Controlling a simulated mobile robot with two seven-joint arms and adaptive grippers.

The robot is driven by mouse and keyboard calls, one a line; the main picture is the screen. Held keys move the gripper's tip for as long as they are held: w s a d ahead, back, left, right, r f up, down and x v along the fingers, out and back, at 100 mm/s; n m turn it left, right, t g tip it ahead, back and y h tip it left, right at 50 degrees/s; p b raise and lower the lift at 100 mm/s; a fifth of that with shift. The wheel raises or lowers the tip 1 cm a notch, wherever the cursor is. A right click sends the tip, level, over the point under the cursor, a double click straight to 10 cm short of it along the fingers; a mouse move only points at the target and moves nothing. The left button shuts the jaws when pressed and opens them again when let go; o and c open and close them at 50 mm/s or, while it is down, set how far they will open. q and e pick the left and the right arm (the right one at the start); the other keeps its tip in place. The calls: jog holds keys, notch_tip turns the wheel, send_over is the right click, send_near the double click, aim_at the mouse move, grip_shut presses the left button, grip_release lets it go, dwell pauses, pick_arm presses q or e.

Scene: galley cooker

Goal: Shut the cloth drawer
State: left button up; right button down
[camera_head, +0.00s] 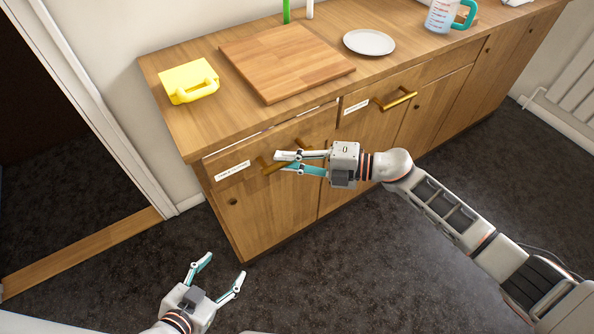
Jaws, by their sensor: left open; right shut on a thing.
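The left drawer (232,160) in the wooden counter has a white label (232,171), too small to read surely, so I cannot confirm it is the cloth drawer. A thin pale gap shows along its top edge, and its front appears to stand slightly out. My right gripper (281,161) is shut on its brass handle (269,167), partly hiding it. My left gripper (225,266) is open and empty, low in front of the counter and apart from it.
A second labelled drawer with a brass handle (396,99) is to the right. On the worktop are a yellow object (187,78), a cutting board (285,58), a white plate (369,42) and a measuring jug (441,15). The dark floor (340,265) in front is clear.

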jog(key=shift+w+a, duration=0.45)
jog(key=shift+w, duration=0.15)
jog(key=c, duration=2)
grip_release()
jog(key=d, duration=0.4)
jog(key=s+d+r, duration=0.1)
jog(key=d, duration=0.7)
jog(key=shift+s+r, duration=0.25)
jog(key=shift+r, duration=0.1)
jog(key=shift+a, duration=0.1)
